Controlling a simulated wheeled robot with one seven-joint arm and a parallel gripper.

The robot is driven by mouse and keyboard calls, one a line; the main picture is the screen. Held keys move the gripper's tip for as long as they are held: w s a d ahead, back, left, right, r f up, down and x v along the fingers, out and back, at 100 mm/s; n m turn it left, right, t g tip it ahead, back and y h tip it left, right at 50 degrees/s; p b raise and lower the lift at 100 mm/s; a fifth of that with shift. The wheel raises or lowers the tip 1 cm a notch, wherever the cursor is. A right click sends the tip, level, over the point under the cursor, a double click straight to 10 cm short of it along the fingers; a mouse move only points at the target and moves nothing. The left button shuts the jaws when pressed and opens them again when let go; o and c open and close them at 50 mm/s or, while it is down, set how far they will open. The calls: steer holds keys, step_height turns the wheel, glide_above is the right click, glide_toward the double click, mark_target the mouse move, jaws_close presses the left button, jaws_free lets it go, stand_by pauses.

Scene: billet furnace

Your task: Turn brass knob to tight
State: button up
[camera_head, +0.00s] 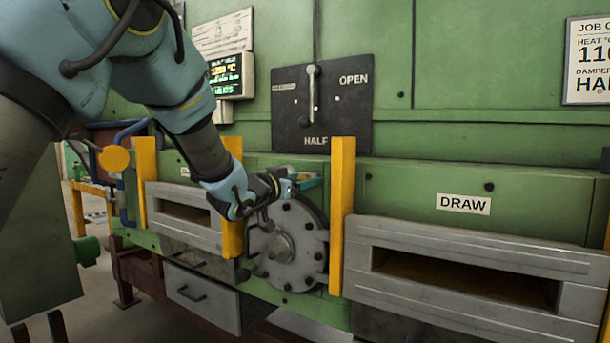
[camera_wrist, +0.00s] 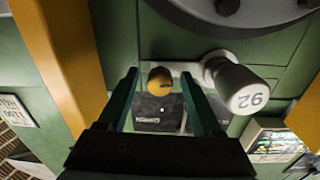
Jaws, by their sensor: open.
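The brass knob (camera_wrist: 160,81) is a small yellow disc with a dark mark on its face, beside a grey round fitting, in the wrist view. My gripper (camera_wrist: 160,72) is open, with one finger on each side of the knob in that view. A gap shows between each finger and the knob, and I cannot tell how near the fingertips are in depth. In the head view my gripper (camera_head: 288,186) is at the upper edge of the round grey bolted cover (camera_head: 283,245); the knob cannot be made out there.
A pale cylinder with printed digits (camera_wrist: 240,88) sits close right of the fingers in the wrist view. Yellow posts (camera_head: 342,215) flank the cover. A dark damper plate with a lever (camera_head: 340,110) is above. The DRAW slot (camera_head: 470,280) is to the right.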

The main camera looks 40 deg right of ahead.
steer(key=shift+w+d, duration=0.15)
steer(key=shift+d, duration=0.35)
jaws_close()
stand_by(0.3)
